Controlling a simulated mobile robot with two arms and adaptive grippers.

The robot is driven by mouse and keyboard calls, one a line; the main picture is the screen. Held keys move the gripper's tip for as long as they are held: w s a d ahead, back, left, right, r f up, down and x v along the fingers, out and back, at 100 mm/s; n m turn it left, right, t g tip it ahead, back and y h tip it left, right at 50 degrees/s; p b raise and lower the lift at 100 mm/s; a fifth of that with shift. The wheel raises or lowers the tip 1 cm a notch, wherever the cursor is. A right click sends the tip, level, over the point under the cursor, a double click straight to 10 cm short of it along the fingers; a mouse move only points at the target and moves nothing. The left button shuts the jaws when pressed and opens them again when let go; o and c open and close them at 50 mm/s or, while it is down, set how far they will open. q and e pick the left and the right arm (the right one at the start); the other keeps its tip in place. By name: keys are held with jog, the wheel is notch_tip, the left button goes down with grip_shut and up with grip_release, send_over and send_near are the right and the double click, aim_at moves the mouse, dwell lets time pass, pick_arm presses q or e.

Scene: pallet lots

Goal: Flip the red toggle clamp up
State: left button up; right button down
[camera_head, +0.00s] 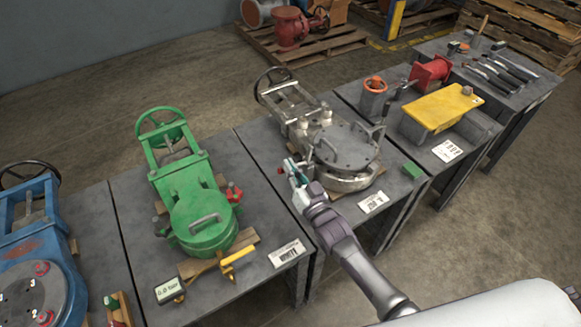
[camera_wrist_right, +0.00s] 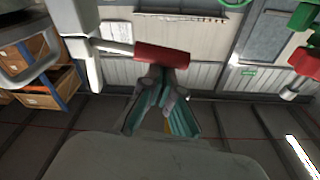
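The red toggle clamp shows its red grip (camera_wrist_right: 163,55) on a pale metal rod in the right wrist view. In the head view a small red end (camera_head: 281,170) shows at the left side of the grey valve (camera_head: 346,146). My right gripper (camera_head: 291,168) is beside that valve's left edge. In the wrist view the fingertips of my right gripper (camera_wrist_right: 162,76) are close together and overlap the lower edge of the red grip; I cannot tell whether they touch it. Nothing shows between the fingers. My left gripper is not in view.
A green valve (camera_head: 203,210) with a red part stands on the bench to the left, and a blue valve (camera_head: 30,255) farther left.

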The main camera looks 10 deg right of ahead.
jog(key=r+p, duration=0.1)
jog(key=r, duration=0.1)
jog(key=w+r+p, duration=0.1)
jog(key=r+p, duration=0.1)
jog(key=shift+d+r, duration=0.1)
jog(key=shift+r, duration=0.15)
jog(key=b+v, duration=0.1)
jog(key=v, duration=0.9)
jog(key=shift+f, duration=0.35)
jog(key=shift+d, duration=0.15)
